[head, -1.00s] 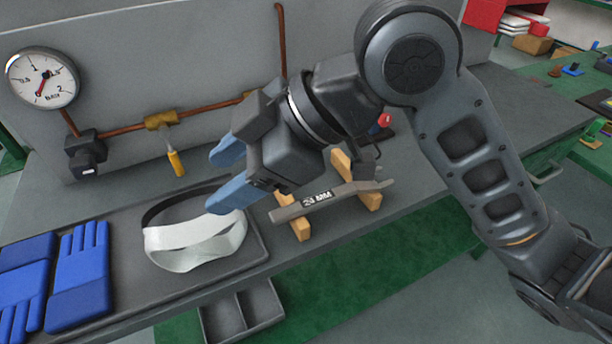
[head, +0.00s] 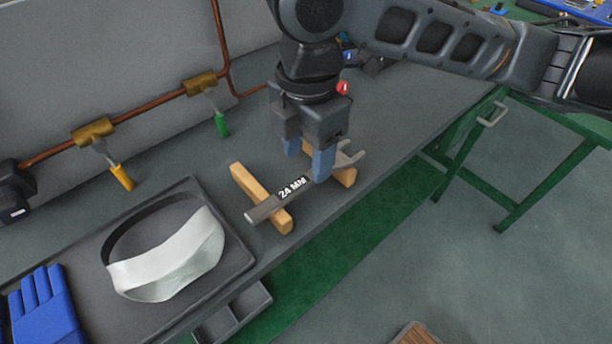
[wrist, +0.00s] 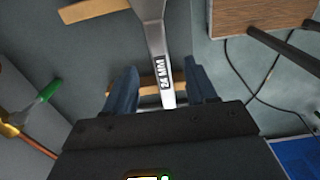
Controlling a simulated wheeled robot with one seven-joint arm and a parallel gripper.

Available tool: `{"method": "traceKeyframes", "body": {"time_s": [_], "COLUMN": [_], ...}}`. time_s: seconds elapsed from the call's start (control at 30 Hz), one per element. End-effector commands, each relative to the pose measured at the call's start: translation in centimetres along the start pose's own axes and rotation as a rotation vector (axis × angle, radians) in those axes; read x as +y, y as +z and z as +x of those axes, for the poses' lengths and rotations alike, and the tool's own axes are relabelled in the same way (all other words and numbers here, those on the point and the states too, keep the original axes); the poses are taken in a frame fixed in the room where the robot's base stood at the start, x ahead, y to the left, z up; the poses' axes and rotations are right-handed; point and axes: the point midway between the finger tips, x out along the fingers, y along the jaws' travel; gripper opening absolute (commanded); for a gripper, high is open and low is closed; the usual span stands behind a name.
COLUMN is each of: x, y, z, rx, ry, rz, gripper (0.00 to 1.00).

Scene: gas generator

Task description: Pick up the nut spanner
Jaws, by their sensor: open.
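The nut spanner (head: 272,205) is a grey metal tool with a "24 MM" label. It rests across two wooden blocks, the left block (head: 252,186) and the right block (head: 345,177), on the grey bench. My gripper (head: 308,163) points down over the spanner near its jaw end, with blue fingers apart. In the wrist view the spanner (wrist: 154,38) runs between the two open fingers (wrist: 162,90), touching neither as far as I can see. The head view shows the near finger in front of part of the handle.
A grey tray (head: 247,262) holding a white visor (head: 170,262) lies left of the spanner, with a blue glove (head: 45,308) beyond. Copper pipes with a yellow-handled valve (head: 122,176) and a green-handled valve (head: 221,124) run along the back panel. The bench's front edge is close.

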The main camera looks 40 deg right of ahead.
Motion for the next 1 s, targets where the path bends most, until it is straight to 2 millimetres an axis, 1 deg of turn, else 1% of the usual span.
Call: {"method": "traceKeyframes", "body": {"time_s": [0.1,0.23,0.37,0.57,1.0], "x": [0.1,0.1,0.1,0.1,0.1], "y": [-0.1,-0.1,-0.1,-0.1,-0.1], "z": [1.8,3.5,4.1,4.1,4.1], "rx": [0.001,0.001,0.002,0.002,0.002], "ry": [-0.003,-0.001,0.001,0.001,0.001], "rz": [0.002,0.002,0.001,0.001,0.0], "gripper": [0.56,0.56,0.56,0.56,0.14]}}
